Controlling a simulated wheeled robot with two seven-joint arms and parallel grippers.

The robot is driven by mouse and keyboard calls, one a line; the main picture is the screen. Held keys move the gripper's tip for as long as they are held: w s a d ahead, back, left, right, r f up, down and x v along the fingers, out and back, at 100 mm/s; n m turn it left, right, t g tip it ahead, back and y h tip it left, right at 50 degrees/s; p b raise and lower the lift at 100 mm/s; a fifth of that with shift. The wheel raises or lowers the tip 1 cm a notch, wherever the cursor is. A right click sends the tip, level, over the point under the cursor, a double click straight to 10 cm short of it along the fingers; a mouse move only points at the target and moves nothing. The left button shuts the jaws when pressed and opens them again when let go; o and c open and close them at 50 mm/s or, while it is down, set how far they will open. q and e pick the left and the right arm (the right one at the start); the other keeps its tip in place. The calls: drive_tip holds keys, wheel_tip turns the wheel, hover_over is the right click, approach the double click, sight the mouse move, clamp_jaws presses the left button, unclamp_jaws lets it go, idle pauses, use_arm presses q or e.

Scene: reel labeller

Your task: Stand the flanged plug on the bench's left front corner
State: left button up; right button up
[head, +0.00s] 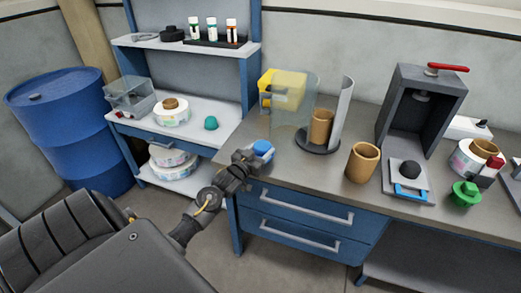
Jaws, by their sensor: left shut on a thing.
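The blue plug (263,149) is at the left front corner of the bench (300,176). My left gripper (251,157) is shut on it, coming in from the left front side. The gripper's fingers hide part of the plug, so its flange is not clear. I cannot tell whether its underside touches the bench top. My right gripper is not in view.
A clear curved guard (291,103) and a brown roll (320,127) stand behind the plug. Another brown roll (362,163), a dark press (421,105) and a green flanged piece (466,193) are to the right. A shelf unit (187,107) stands left.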

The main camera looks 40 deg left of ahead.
use_arm(q)
drive_tip(key=shift+f, duration=0.15)
drive_tip(key=o, duration=1)
drive_tip(key=shift+o, duration=0.5)
drive_tip(key=s+d+b, duration=0.1)
drive_tip(key=s, duration=1.1)
drive_tip(key=shift+d+b, duration=0.25)
drive_tip(key=shift+b, duration=0.05)
